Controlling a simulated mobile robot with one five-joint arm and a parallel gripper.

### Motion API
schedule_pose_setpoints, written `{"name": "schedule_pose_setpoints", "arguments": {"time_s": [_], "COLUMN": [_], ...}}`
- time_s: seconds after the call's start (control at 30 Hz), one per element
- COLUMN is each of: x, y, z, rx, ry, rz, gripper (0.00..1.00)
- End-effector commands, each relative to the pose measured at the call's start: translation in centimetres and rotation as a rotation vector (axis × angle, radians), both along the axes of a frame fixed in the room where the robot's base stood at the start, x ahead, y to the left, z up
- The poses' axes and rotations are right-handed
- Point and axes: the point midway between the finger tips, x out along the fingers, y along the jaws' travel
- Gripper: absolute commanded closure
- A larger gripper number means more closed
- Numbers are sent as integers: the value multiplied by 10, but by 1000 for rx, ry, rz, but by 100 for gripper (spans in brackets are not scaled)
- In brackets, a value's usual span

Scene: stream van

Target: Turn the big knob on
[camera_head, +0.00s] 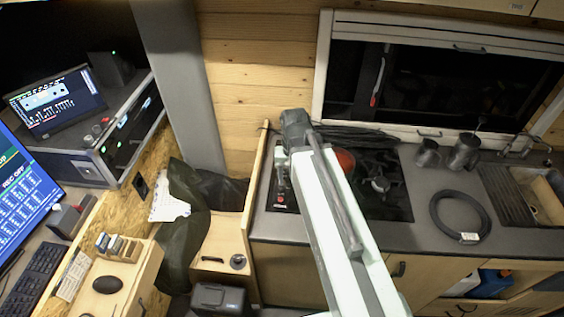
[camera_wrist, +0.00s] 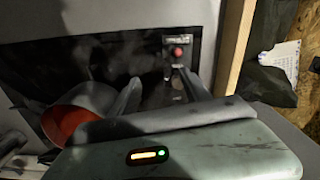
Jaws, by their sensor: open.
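A control strip (camera_head: 281,188) runs along the left edge of the dark hob, with small red marks; its knobs are too small to tell apart. In the wrist view a round red control (camera_wrist: 178,52) sits on a small plate on the hob's dark surface. I cannot tell which control is the big knob or how it is turned. My gripper (camera_wrist: 158,84) is open and empty, its two fingers reaching toward the hob, with the red control beyond the right finger. In the head view my arm hides part of the hob.
An orange-red pan (camera_head: 345,161) is on the hob, close to my left finger in the wrist view. A wooden side panel (camera_head: 257,185) stands left of the hob.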

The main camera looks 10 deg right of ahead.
Motion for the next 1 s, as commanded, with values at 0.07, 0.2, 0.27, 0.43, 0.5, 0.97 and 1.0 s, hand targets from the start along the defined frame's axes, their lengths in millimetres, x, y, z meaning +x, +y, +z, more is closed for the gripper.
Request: {"name": "schedule_pose_setpoints", "arguments": {"time_s": [0.07,0.2,0.27,0.43,0.5,0.97,1.0], "x": [43,97,111,128,127,126,126], "y": [-2,-2,-2,-2,-2,-1,-1], "z": [6,12,13,14,14,-45,-52], "rx": [1,1,1,1,1,1,1], "ry": [0,-1,-1,-1,-1,-1,-1], "rz": [-195,-565,-680,-840,-849,-844,-844], "gripper": [45,45,45,45,45,45,45]}}
